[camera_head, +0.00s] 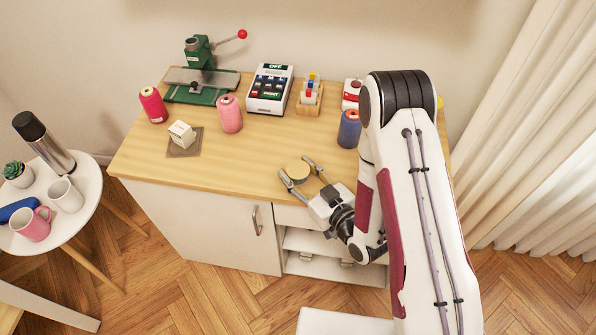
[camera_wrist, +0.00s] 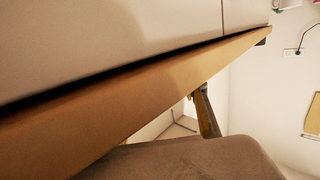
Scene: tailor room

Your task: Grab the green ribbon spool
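I see no thing that is plainly a green ribbon spool in either view. My gripper (camera_head: 302,173) is at the front edge of the wooden worktop in the head view, with its two fingers spread apart. A small round tan-topped thing (camera_head: 297,170) shows between or just beyond the fingers; I cannot tell whether they touch it, and its sides are mostly hidden. The wrist view shows a slanting wooden edge and pale panels, with no spool I can make out. My arm hides the right part of the worktop.
On the worktop (camera_head: 232,164) stand a red cone (camera_head: 152,105), a pink cone (camera_head: 230,115), a blue cone (camera_head: 349,130), a white box (camera_head: 182,134), a button panel (camera_head: 270,88) and a green press (camera_head: 200,78). The front-left worktop is clear.

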